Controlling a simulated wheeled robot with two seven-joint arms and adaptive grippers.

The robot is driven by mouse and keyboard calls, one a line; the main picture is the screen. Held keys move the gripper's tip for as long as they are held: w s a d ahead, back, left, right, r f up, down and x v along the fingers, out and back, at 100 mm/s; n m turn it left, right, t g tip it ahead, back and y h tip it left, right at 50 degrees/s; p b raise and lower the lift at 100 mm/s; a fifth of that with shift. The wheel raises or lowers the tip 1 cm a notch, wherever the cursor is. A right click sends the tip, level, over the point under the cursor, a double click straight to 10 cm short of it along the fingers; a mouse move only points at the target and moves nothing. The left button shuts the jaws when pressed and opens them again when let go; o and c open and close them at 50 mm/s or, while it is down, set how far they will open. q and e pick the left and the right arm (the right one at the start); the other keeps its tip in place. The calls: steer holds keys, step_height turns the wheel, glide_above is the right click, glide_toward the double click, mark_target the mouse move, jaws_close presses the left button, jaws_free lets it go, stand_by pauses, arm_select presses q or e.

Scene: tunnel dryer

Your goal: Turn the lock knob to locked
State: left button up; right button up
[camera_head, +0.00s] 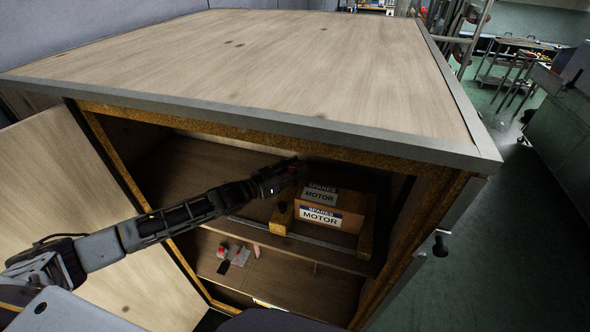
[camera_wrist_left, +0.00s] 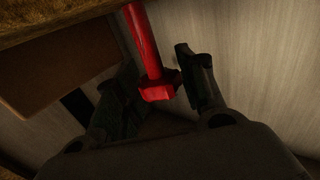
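A red part (camera_wrist_left: 157,88), a bar ending in a wider block, shows between the two fingers of my left gripper (camera_wrist_left: 158,65) in the left wrist view. The fingers stand partly apart, one on each side of it; whether they press on it is unclear. In the head view my left gripper (camera_head: 290,166) reaches into the open wooden cabinet, near its upper shelf. A small dark knob (camera_head: 440,245) sticks out of the cabinet's right side. I cannot tell which of these is the lock knob, or its setting. My right gripper is out of view.
Boxes labelled SPARES MOTOR (camera_head: 320,215) sit in a wooden tray (camera_head: 284,214) just right of the gripper. The open door (camera_head: 75,190) stands at left. Small items (camera_head: 237,254) lie on the lower shelf. The cabinet top (camera_head: 260,70) is bare.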

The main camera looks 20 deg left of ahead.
arm_select(q)
steer(key=c, duration=0.5)
steer(key=shift+d+r+m+g+h, duration=0.15)
steer(key=shift+m+g+h, duration=0.25)
steer(key=shift+h, duration=0.1)
steer(key=shift+m+g+h+b, duration=0.4)
steer(key=shift+g, duration=0.1)
steer(key=o, duration=1)
steer(key=shift+o, duration=0.2)
steer(key=shift+s+a, duration=0.1)
steer(key=shift+a, duration=0.2)
